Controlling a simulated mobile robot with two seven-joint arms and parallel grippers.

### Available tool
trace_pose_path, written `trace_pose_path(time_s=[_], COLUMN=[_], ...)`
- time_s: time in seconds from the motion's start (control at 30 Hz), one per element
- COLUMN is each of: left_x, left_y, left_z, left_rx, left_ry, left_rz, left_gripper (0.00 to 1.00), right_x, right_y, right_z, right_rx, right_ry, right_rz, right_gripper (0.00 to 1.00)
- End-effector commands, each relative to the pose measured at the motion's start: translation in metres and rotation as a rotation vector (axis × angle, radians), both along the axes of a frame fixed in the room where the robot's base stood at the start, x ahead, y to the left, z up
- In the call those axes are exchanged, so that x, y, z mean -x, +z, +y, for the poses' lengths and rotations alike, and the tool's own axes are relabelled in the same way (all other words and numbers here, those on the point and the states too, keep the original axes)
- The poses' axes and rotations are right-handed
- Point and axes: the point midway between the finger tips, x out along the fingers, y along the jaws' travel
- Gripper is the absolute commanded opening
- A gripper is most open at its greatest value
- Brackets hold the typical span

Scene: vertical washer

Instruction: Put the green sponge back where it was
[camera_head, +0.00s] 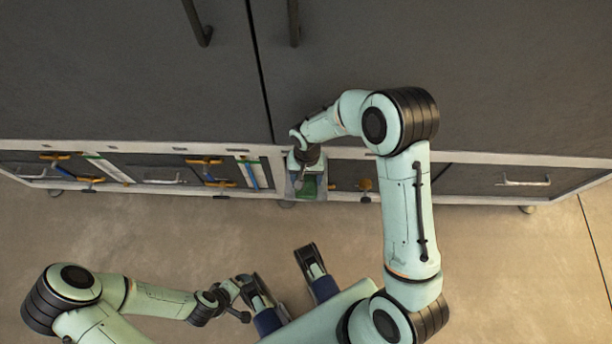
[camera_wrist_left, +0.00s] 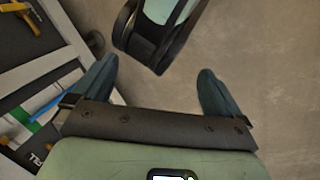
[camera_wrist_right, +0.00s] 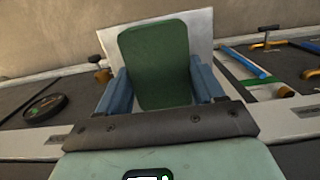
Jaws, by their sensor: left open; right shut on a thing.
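The green sponge (camera_wrist_right: 157,62) is a dark green block with rounded corners. My right gripper (camera_wrist_right: 160,92) is shut on it, with one blue finger on each side. In the head view the sponge (camera_head: 309,187) shows below my right wrist, at the front of the cabinet. A pale flat panel (camera_wrist_right: 112,38) lies just behind the sponge in the right wrist view; I cannot tell whether they touch. My left gripper (camera_wrist_left: 158,92) is open and empty, with its fingers wide apart over the floor.
A long grey cabinet (camera_head: 480,80) with a white edge strip fills the far side. Tools with orange handles (camera_head: 205,161) hang along its front, left of the sponge. A round black object (camera_wrist_right: 45,108) lies left of the sponge. The floor (camera_head: 180,240) in front is largely clear.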

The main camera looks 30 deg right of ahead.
Motion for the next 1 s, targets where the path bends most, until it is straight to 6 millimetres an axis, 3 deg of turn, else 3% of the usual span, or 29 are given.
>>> trace_pose_path(time_s=[0.23,0.27,0.3,0.33,0.67,0.77,1.0], left_x=[-0.001,-0.002,-0.001,-0.001,0.0,0.004,0.021], left_y=[-0.001,-0.001,-0.001,0.0,0.002,0.005,0.021], left_z=[0.001,0.001,0.001,0.001,0.0,-0.002,-0.01], left_rx=[-0.001,-0.002,-0.001,-0.001,0.0,0.006,0.028], left_ry=[0.001,0.001,0.001,0.001,0.0,-0.005,-0.024], left_rz=[-0.004,-0.004,-0.004,-0.004,0.001,0.011,0.056], left_gripper=[1.0,1.0,1.0,1.0,1.0,1.0,1.0], right_x=[0.0,0.0,0.0,0.0,0.0,-0.002,-0.008], right_y=[-0.002,-0.001,-0.001,-0.001,0.003,0.014,0.065], right_z=[0.0,0.0,0.0,0.0,0.0,0.0,-0.003], right_rx=[0.0,0.0,0.0,0.0,0.0,0.0,0.0], right_ry=[0.0,0.0,0.0,0.0,0.0,0.0,0.0], right_rz=[-0.001,-0.001,-0.001,-0.001,-0.001,-0.004,-0.007], right_gripper=[0.43,0.77,0.9,0.93,0.93,0.93,0.93])
